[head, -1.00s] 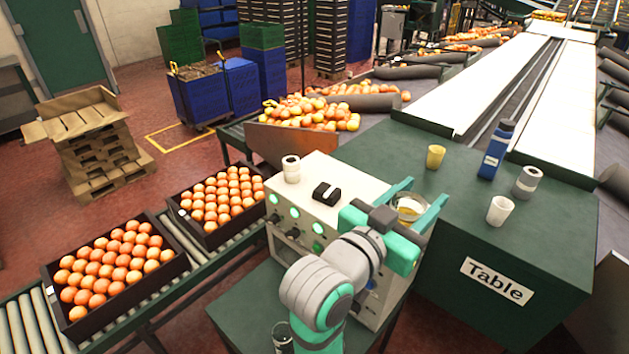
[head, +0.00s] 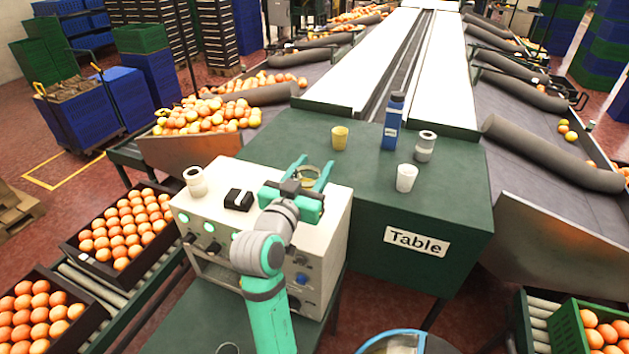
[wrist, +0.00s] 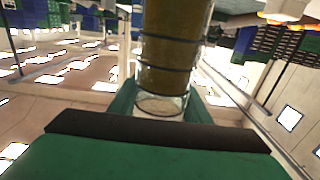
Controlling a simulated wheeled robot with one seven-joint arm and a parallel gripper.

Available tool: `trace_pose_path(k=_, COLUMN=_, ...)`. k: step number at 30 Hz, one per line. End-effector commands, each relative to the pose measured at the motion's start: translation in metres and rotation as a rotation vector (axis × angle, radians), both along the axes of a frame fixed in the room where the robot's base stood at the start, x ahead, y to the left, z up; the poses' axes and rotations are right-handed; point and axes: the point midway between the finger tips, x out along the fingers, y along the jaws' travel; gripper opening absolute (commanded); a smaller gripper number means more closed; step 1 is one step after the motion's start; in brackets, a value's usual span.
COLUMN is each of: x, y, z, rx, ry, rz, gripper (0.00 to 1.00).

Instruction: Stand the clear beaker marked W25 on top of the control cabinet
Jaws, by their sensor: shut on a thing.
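The control cabinet (head: 320,205) is a cream box with lit green buttons, standing in front of the table. My gripper (head: 311,166) is shut on a clear beaker (head: 310,174), which appears in the picture over the back right part of the cabinet top. I cannot tell its height above the cabinet. In the wrist view the beaker (wrist: 172,50) is a see-through cylinder with dark bands between my teal fingers, and a brownish-yellow colour shows in or through it. Its mark is not readable. My gripper hides part of the cabinet top.
On the cabinet top are a white ring-shaped jar (head: 195,181) at left and a black block (head: 239,199). The green table (head: 300,135) holds a yellow cup (head: 339,138), blue bottle (head: 391,125), grey jar (head: 425,147) and white cup (head: 407,178). Orange crates (head: 75,250) stand left.

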Motion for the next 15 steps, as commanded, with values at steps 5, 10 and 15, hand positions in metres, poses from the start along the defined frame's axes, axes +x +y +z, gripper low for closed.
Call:
trace_pose_path(k=5, x=0.011, y=-0.005, z=-0.012, rx=0.0, ry=-0.002, rz=-0.005, gripper=0.0)
trace_pose_path(k=10, x=0.018, y=-0.006, z=-0.021, rx=-0.001, ry=-0.001, rz=-0.004, gripper=0.0)
trace_pose_path(k=15, x=0.02, y=-0.005, z=-0.046, rx=-0.001, ry=0.002, rz=-0.004, gripper=0.0)
